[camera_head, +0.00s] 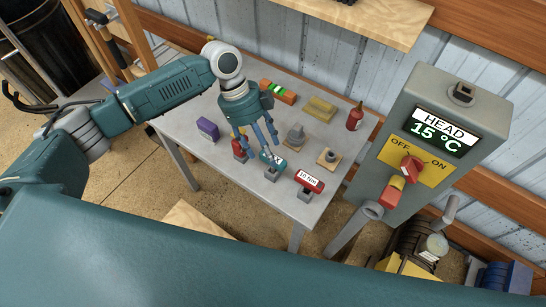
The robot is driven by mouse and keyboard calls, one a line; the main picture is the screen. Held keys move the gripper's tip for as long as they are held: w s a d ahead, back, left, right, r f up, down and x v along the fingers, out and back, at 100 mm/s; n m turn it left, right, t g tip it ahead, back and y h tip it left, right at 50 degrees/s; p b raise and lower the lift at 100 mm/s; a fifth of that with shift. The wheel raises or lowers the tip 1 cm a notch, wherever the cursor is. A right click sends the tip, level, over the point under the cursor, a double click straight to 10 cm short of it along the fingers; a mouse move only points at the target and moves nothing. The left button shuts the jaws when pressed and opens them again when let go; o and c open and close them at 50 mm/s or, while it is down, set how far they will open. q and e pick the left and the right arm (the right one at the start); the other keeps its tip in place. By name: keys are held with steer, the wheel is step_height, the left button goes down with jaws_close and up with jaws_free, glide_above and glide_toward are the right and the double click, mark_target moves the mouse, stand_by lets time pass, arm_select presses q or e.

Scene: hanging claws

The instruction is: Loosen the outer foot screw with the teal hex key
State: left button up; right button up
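My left gripper (261,148) reaches down over the grey table, its blue fingers spread apart. A small teal block with white marking (273,161) sits on a grey stand just below the fingertips; it may be the handle of the teal hex key. I cannot tell whether the fingers touch it. A red block labelled "10 Nm" (309,181) sits on a similar stand to its right. A red piece (240,148) is partly hidden behind the fingers. I cannot make out the outer foot screw. My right gripper is not in view.
The grey table (245,183) also holds a purple block (208,129), an orange-and-green item (278,91), a yellow block (320,108), a red bottle (355,117) and grey parts on wooden bases (328,158). A grey "HEAD 15 °C" cabinet (470,105) with a red switch (412,166) stands at right.

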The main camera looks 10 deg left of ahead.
arm_select(q)
steer(key=shift+d+f, duration=0.1)
steer(key=shift+f, duration=0.2)
steer(key=shift+d+f+p, duration=0.1)
steer(key=shift+f+p, duration=0.25)
steer(key=p+x, duration=0.1)
steer(key=x, duration=0.2)
steer(key=shift+d+f, duration=0.2)
steer(key=shift+f, duration=0.1)
steer(key=shift+s+d+f+p, duration=0.1)
steer(key=shift+s+f+p, duration=0.05)
steer(key=shift+f+p, duration=0.2)
steer(key=shift+f, duration=0.1)
steer(key=shift+c, duration=0.3)
steer(key=c, duration=1.3)
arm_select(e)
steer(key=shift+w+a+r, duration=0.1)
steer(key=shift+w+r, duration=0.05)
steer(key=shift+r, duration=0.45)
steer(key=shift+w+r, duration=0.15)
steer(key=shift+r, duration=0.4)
